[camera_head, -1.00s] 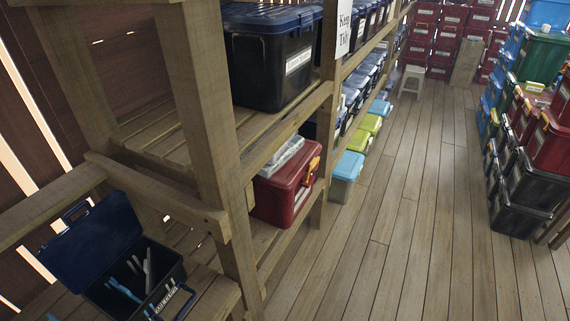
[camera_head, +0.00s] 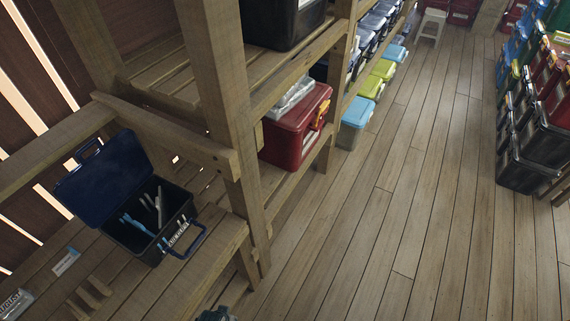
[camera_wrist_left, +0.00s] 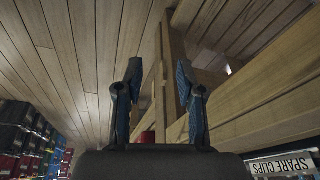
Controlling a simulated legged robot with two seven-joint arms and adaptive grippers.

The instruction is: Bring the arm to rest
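My left gripper (camera_wrist_left: 158,78) shows in the left wrist view with its two blue-grey fingers spread apart and nothing between them. Wooden posts and beams and the plank floor show behind it. In the head view, a small dark part (camera_head: 216,314) shows at the bottom edge; I cannot tell which part of an arm or gripper it is. My right gripper is not in view.
An open dark blue toolbox (camera_head: 150,220) with several tools stands on a wooden bench (camera_head: 215,250). A red bin (camera_head: 297,130) sits on the shelf to its right. Stacked bins (camera_head: 535,130) stand far right. The plank floor (camera_head: 400,200) between is clear. A box labelled SPARE CLIPS (camera_wrist_left: 283,167) shows in the wrist view.

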